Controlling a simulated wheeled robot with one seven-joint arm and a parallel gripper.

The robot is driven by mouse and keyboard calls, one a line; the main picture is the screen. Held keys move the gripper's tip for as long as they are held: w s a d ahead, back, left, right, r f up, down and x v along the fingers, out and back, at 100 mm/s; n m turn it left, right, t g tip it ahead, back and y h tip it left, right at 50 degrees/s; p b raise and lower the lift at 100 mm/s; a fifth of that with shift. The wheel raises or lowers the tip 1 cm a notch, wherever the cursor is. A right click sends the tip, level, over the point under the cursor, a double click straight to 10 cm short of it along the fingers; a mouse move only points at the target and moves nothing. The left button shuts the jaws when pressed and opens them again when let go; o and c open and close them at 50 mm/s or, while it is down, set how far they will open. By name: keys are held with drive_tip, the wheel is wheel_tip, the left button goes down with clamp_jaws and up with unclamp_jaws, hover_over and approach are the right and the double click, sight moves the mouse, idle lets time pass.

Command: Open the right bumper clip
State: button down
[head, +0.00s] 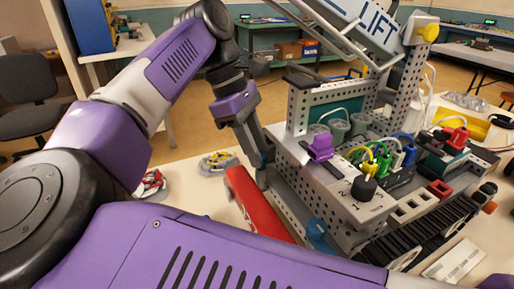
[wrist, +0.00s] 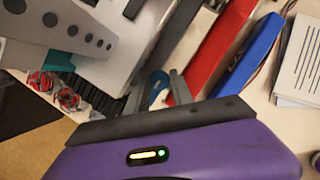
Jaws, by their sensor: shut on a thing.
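The club robot (head: 345,190) stands on the table with a red bumper (head: 258,208) along its left side in the head view. My gripper (head: 264,166) reaches down at the bumper's far end. Its fingers are shut on a small blue clip, the right bumper clip (head: 267,156), which is mostly hidden by them. In the wrist view my gripper (wrist: 163,90) has the blue clip (wrist: 157,88) between its fingertips, beside the red bumper (wrist: 217,45). Another blue clip (head: 318,236) sits at the bumper's near end.
A blue bumper (wrist: 243,58) and a printed sheet (wrist: 301,60) lie beside the red bumper. Wires and coloured plugs crowd the robot's top. A lift frame (head: 365,35) rises above it. Small red and yellow items lie on the open table at left.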

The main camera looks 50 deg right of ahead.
drive_tip(key=c, duration=1.4)
unclamp_jaws()
drive_tip(key=shift+w+r, duration=0.15)
drive_tip(key=shift+r, duration=0.1)
drive_tip(key=w+a+p, duration=0.2)
drive_tip(key=w+a, duration=0.2)
drive_tip(key=w, duration=0.7)
drive_tip(key=shift+w+a+r, duration=0.2)
drive_tip(key=shift+a+r, duration=0.05)
drive_tip(key=shift+a, duration=0.05)
